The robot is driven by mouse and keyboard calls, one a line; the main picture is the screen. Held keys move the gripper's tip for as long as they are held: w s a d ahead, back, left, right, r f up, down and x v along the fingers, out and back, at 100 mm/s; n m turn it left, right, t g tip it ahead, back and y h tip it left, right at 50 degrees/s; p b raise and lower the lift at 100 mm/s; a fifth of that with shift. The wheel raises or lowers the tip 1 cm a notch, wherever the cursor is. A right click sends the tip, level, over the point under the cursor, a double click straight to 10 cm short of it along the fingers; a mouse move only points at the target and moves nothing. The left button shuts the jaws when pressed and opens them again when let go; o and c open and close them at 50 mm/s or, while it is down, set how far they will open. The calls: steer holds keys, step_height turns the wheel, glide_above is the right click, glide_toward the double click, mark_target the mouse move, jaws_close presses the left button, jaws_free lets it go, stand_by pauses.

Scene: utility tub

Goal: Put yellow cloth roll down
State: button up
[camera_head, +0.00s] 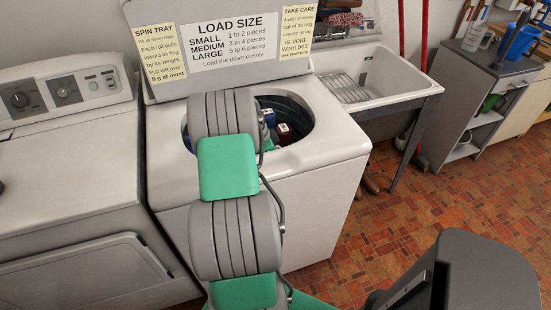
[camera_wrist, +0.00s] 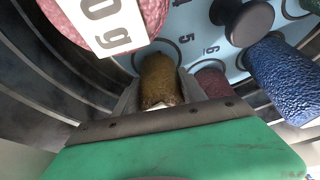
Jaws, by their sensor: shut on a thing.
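The yellow cloth roll (camera_wrist: 160,78), a mustard-brown cylinder, stands between the fingers of my gripper (camera_wrist: 160,92) in the wrist view. The gripper is shut on it. Its far end is at a dark ring on the light blue plate (camera_wrist: 185,22) in the washer drum. I cannot tell whether the roll touches the plate or is inside the ring. In the head view my arm reaches into the drum opening and hides the gripper and this roll.
Around the gripper are a pink roll (camera_wrist: 92,15) with a white label, a dark red roll (camera_wrist: 211,82), a blue roll (camera_wrist: 285,75) and a black knob (camera_wrist: 243,17). The ribbed drum wall (camera_wrist: 60,75) is close on the left. The washer's raised lid (camera_head: 190,75) stands behind.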

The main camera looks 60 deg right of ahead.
steer(key=shift+f, duration=0.15)
steer(key=o, duration=1.4)
steer(key=v, duration=1.2)
steer(key=shift+b, duration=0.3)
